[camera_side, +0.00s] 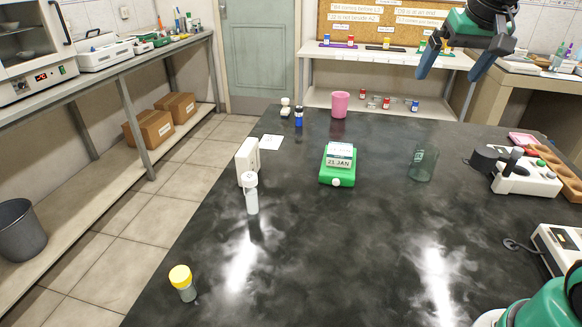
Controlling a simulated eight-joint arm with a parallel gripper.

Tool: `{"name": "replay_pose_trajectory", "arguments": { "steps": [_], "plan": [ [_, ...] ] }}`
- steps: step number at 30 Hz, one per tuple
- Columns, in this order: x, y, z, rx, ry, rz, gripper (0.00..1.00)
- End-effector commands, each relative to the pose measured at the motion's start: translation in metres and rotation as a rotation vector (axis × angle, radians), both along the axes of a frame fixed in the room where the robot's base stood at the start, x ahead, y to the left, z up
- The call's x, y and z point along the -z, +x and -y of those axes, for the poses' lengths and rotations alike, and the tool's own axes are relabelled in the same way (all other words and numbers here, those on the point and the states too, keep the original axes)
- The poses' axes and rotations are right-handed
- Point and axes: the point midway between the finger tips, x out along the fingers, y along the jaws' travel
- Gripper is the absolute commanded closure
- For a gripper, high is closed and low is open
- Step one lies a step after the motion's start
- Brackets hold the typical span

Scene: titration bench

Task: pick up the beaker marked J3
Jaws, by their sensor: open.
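A clear glass beaker (423,163) stands upright on the right half of the black bench. It has pale marks on its side, too small to read, so I cannot tell if they say J3. My gripper (450,73) is at the top right, high above the bench. Its two blue fingers are spread apart with nothing between them. In the picture it sits above the beaker and slightly to its right, well apart from it.
A green device (337,176) with a "21 JAN" card stands left of the beaker. A pink cup (340,104) stands behind. A white bottle (251,194) and a yellow-capped jar (183,283) are left. A white control box (526,178) is right. The bench's front middle is clear.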

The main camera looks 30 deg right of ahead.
Motion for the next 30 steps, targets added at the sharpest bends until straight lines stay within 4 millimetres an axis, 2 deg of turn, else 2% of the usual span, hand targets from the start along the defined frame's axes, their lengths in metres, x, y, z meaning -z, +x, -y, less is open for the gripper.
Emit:
{"name": "replay_pose_trajectory", "arguments": {
  "steps": [1, 6, 9, 12, 25, 30],
  "plan": [
    [0.023, 0.003, -0.023, -0.098, -0.011, 0.022, 0.00],
    [0.092, -0.002, -0.085, -0.374, -0.038, 0.097, 0.00],
    [0.121, -0.012, -0.108, -0.480, -0.048, 0.130, 0.00],
    [0.136, -0.018, -0.119, -0.534, -0.054, 0.148, 0.00],
    [0.139, -0.019, -0.121, -0.546, -0.055, 0.152, 0.00],
    [0.135, -0.012, -0.111, -0.549, -0.028, 0.118, 0.00]
  ]
}}
